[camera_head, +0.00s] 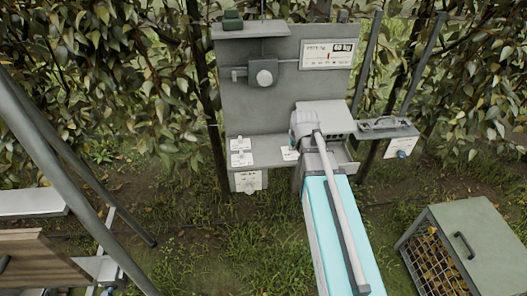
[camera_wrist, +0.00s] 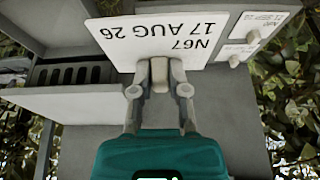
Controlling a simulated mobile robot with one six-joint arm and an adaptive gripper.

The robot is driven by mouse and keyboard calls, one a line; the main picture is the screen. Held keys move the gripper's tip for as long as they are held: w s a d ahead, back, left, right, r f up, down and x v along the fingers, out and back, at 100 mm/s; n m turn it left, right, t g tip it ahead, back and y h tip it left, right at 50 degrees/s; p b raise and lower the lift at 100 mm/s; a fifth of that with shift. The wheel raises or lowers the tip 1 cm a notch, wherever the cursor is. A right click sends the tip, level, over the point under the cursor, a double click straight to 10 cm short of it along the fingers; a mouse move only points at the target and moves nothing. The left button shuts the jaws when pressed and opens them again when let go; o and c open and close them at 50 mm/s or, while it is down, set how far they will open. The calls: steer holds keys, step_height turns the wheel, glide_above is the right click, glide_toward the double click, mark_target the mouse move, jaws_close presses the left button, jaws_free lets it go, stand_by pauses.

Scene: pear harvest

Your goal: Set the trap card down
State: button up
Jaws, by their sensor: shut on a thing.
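The trap card (camera_wrist: 185,36) is a white sheet printed "N67 17 AUG 26", upside down in the wrist view. My gripper (camera_wrist: 158,72) is shut on its near edge. Part of a white card also shows in the head view (camera_head: 289,154), beside my arm at the station's lower shelf. My arm hides most of the gripper there. I cannot tell whether the card touches a surface below it. Other small white cards (camera_head: 241,152) are at the left of the shelf, and a label (camera_head: 247,181) hangs below them.
The grey station panel (camera_head: 240,100) rises behind, with a round knob (camera_head: 263,77). A slotted recess (camera_wrist: 72,74) and a pale ledge (camera_wrist: 70,103) are close to the gripper. A green-lidded crate (camera_head: 485,240) stands on the grass.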

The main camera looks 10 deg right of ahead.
steer(key=b, duration=0.5)
glide_toward(278, 150)
steer(key=w+f+b, duration=0.1)
steer(key=b, duration=0.2)
steer(key=shift+d+f, duration=0.15)
steer(key=shift+w+f+b, duration=0.45)
steer(key=shift+w+f, duration=0.1)
steer(key=shift+w, duration=0.05)
steer(key=shift+a, duration=0.2)
steer(key=shift+b+x, duration=0.7)
steer(key=shift+x, duration=0.1)
steer(key=shift+w+f+b, duration=0.1)
steer(key=shift+f+b, duration=1.15)
steer(key=shift+b, duration=0.1)
steer(key=shift+f, duration=0.15)
